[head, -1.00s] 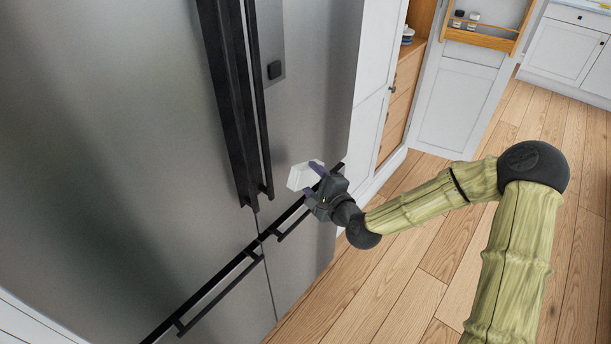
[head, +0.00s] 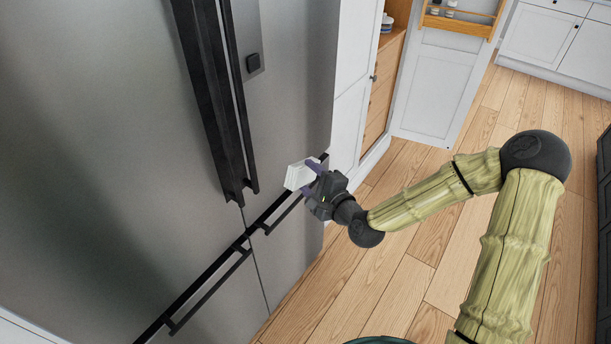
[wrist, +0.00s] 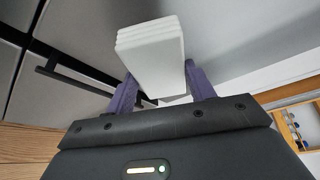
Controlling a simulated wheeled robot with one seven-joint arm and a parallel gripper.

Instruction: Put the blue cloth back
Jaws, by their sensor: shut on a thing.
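My gripper (head: 314,172) is shut on a white, layered block-like thing (head: 299,175), which looks like a folded cloth. In the wrist view this white thing (wrist: 150,48) stands out beyond the purple fingers, with stacked layers on its top edge. It looks white, not blue; no blue cloth shows in either view. The gripper holds it in front of the steel fridge (head: 120,140), near the right end of the black horizontal handles. I cannot tell whether it touches the fridge.
Black vertical handles (head: 210,100) and a horizontal handle (head: 210,288) stick out from the fridge. Right of it are a white cabinet (head: 350,90) and wooden drawers (head: 377,105). A white door with a spice rack (head: 460,22) stands behind. The wooden floor (head: 400,270) is clear.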

